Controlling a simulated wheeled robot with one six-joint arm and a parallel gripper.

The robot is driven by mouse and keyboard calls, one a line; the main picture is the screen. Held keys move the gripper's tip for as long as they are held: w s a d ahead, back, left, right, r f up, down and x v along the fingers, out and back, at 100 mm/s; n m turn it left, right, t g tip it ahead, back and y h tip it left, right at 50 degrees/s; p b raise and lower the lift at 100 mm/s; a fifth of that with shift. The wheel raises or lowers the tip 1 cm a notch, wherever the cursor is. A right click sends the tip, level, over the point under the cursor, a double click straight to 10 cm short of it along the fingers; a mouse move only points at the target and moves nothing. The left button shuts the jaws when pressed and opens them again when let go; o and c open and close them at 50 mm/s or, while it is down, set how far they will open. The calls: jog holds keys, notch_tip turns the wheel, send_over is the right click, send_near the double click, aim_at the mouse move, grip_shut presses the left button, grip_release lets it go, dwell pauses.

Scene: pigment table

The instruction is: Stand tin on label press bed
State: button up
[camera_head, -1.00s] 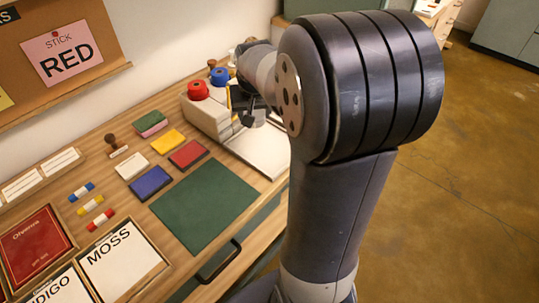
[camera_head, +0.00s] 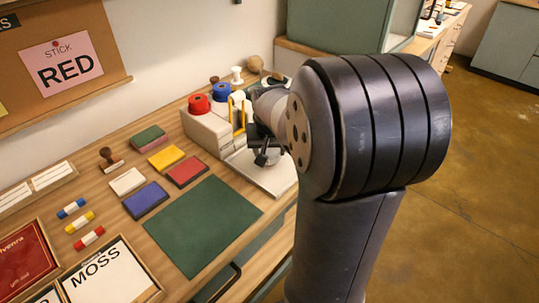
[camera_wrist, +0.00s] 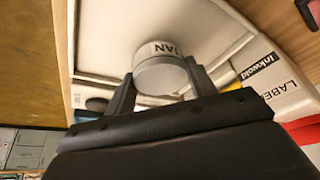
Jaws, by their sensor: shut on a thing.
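My gripper (camera_wrist: 159,73) is shut on a small grey round tin (camera_wrist: 160,78), with one finger on each side of it in the wrist view. A white label ending in "AN" shows on the tin. The label press has a pale body (camera_head: 208,132) and a flat white bed (camera_head: 272,181), also seen in the wrist view as body (camera_wrist: 272,78) and bed (camera_wrist: 105,35). In the head view my gripper (camera_head: 264,152) is over the bed, close to the press body. The tin is hard to make out there. I cannot tell whether it touches the bed.
Red (camera_head: 199,104) and blue (camera_head: 222,91) round pieces sit on the press. A green mat (camera_head: 203,222) lies in front, with coloured pads, including a blue one (camera_head: 146,199), to its left. A wooden stamp (camera_head: 110,160) stands farther left.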

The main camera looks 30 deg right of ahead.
jog(key=shift+f, duration=0.8)
jog(key=shift+f, duration=0.15)
jog(key=o, duration=1)
jog(key=shift+r, duration=0.4)
jog(key=p+v, duration=0.2)
jog(key=v, duration=0.9)
jog(key=shift+s+a+r, duration=0.1)
jog(key=shift+s+r, duration=0.1)
jog(key=shift+s, duration=0.05)
